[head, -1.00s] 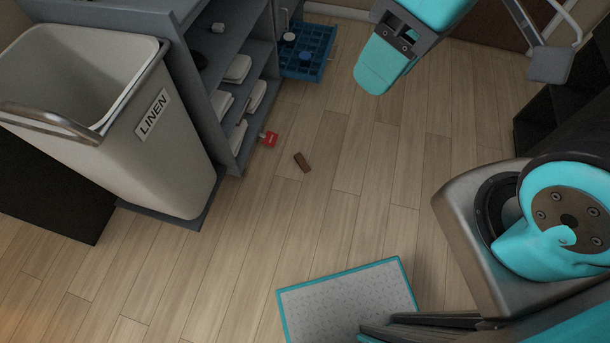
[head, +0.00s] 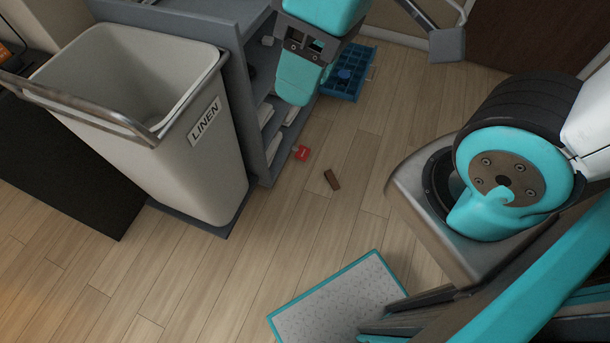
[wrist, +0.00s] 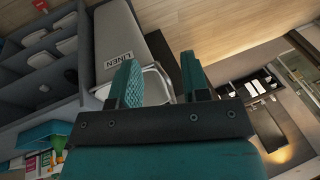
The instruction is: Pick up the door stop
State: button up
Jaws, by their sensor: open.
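Beyond the fingers is the linen bin, not the door stop. In the head view, teal and dark parts of my arm hang at the top, over the shelf cart.
The linen bin (head: 150,110) stands at left against the grey shelf cart (head: 262,80). A small red object (head: 301,153) sits at the cart's foot. A blue compartment tray (head: 345,75) lies farther back. Floor around the door stop is clear.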

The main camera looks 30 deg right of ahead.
aim_at(329, 174)
jog(key=u, duration=0.1)
jog(key=i, duration=0.85)
jog(key=z, duration=0.2)
